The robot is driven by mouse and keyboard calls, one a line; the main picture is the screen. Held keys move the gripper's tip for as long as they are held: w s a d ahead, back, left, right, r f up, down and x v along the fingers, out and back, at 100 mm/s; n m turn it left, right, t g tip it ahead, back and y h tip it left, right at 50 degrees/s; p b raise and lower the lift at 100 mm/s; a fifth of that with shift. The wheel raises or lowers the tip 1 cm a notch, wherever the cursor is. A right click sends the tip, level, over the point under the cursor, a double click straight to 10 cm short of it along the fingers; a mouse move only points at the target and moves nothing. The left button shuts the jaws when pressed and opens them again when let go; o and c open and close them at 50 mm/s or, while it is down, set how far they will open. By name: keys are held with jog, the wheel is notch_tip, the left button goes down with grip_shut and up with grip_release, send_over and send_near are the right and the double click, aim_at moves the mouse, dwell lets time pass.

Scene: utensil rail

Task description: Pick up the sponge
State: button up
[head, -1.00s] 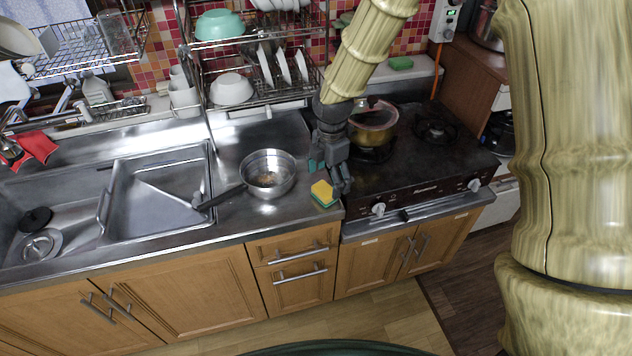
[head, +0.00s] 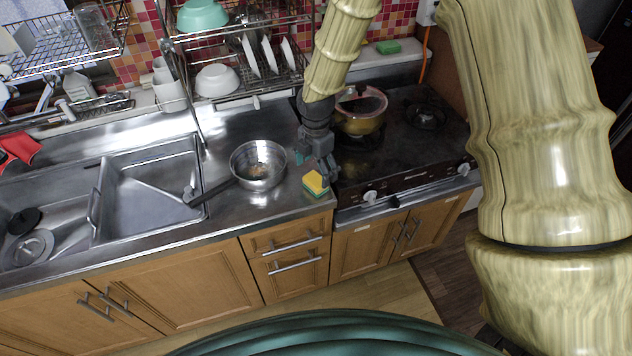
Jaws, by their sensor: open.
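A yellow and green sponge (head: 315,184) lies on the steel counter near its front edge, between the metal pan and the stove. My gripper (head: 318,172) points down at the sponge from behind and above. It is open, with one finger to the right of the sponge and the other partly behind it to the left. I cannot tell whether the fingers touch the sponge. A second green sponge-like block (head: 388,47) lies on the ledge behind the stove.
A metal pan (head: 258,165) with a dark handle stands left of the sponge. The dish rack (head: 250,65) is behind, the sink (head: 150,195) at left.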

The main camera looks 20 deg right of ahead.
aim_at(315, 178)
jog(key=shift+a+f+p, duration=0.1)
jog(key=shift+f+p, duration=0.95)
jog(key=shift+f, duration=1.35)
jog(key=c, duration=1)
jog(key=shift+r, duration=0.1)
jog(key=shift+r+b, duration=0.95)
jog(key=shift+r, duration=0.3)
jog(key=s+a+b, duration=0.1)
jog(key=s+a, duration=0.1)
jog(key=a, duration=0.2)
jog(key=s+a+r+b, duration=0.1)
jog(key=s+a+b, duration=0.1)
jog(key=a, duration=0.3)
jog(key=s+a+r+b, duration=0.1)
jog(key=s+a+b, duration=0.1)
jog(key=s+a, duration=0.2)
jog(key=shift+s+a+r, duration=0.2)
jog(key=shift+s+a, duration=0.05)
jog(key=shift+a, duration=0.05)
